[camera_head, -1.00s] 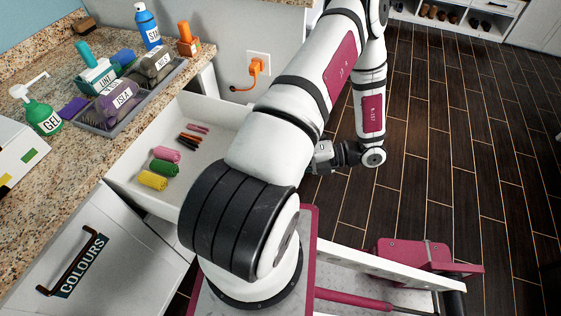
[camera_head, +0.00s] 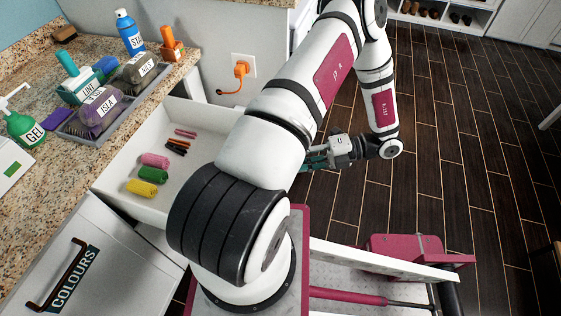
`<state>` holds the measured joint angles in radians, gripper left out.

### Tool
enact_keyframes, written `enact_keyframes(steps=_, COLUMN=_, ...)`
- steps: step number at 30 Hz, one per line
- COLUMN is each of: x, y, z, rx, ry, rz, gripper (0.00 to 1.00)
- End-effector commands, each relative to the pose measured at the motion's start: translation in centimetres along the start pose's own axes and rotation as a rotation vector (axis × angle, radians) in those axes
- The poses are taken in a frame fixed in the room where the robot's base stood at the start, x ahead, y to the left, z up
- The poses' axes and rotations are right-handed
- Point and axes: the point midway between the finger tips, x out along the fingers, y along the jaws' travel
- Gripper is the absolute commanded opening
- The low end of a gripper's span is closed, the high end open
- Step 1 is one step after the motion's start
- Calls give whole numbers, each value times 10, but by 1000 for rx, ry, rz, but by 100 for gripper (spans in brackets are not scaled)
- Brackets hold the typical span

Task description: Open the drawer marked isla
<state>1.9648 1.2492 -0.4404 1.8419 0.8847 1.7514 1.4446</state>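An open white drawer (camera_head: 125,189) sticks out below the granite counter, left of my arm. Pink, green and yellow rolls and some thin dark and pink items lie in it. My arm hides its right part and front, and no name marking shows on it. A purple roll labelled ISLA (camera_head: 100,108) lies in a grey tray (camera_head: 75,132) on the counter. My gripper (camera_head: 312,157) is beyond my upper arm, right of the visible part of the drawer. Its fingertips are partly hidden, so I cannot tell whether it is open or touches anything.
A cabinet front marked COLOURS (camera_head: 115,262), with a dark handle, stands at lower left. A green GEL bottle (camera_head: 22,128) and blue bottle (camera_head: 130,35) stand on the counter. An orange plug (camera_head: 241,69) sits in the wall outlet. Dark floor (camera_head: 470,150) is clear at right.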

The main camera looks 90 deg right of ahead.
Motion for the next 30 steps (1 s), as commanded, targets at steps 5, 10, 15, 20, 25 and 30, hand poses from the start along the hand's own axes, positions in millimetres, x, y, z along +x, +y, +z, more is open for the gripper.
enact_keyframes(steps=5, x=-29, y=-1, z=0, rx=-1, ry=-1, rz=-1, gripper=30)
enact_keyframes(steps=10, x=-43, y=0, z=0, rx=-1, ry=0, rz=0, gripper=30)
enact_keyframes(steps=15, x=-46, y=0, z=0, rx=0, ry=0, rz=0, gripper=30)
enact_keyframes(steps=20, x=-46, y=0, z=0, rx=0, ry=0, rz=0, gripper=30)
enact_keyframes(steps=25, x=-46, y=0, z=0, rx=0, ry=0, rz=0, gripper=30)
enact_keyframes(steps=30, x=-45, y=0, z=1, rx=-2, ry=1, rz=0, gripper=30)
